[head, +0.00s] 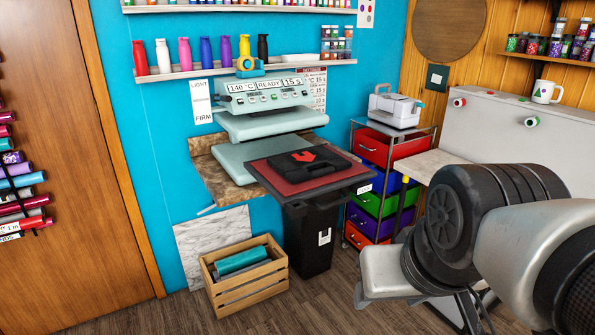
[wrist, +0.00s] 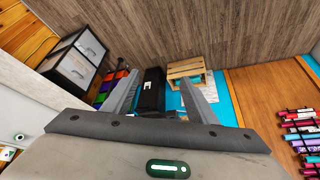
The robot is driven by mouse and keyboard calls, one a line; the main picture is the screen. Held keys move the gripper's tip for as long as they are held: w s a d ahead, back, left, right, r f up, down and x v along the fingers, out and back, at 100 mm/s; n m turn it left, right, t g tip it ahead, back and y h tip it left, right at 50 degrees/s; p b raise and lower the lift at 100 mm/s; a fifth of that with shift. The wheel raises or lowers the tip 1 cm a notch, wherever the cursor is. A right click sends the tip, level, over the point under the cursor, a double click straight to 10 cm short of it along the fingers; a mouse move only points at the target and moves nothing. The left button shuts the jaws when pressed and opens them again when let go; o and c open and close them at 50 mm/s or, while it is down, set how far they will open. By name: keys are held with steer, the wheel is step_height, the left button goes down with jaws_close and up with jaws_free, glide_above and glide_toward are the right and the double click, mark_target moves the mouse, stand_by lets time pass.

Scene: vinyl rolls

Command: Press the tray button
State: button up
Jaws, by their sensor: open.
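The heat press (head: 265,95) stands against the blue wall in the head view. Its panel reads 140 °C, READY and 15 s, with small buttons below, too small to tell which is the tray button. The pale upper platen (head: 270,123) hangs raised above the lower platen. The tray (head: 268,178), with a red mat, sticks out in front and bears a black item with a red mark (head: 300,163). My gripper (wrist: 160,80) shows in the wrist view with its fingers apart and nothing between them. It is away from the press. My arm fills the right of the head view.
A black bin (head: 307,240) stands below the tray, with a wooden crate (head: 250,288) on the floor to its left. A coloured drawer cart (head: 372,205) and a white bench (head: 505,115) with a mug (head: 546,91) are on the right. Floor in front is clear.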

jaws_close()
stand_by(0.3)
stand_by(1.5)
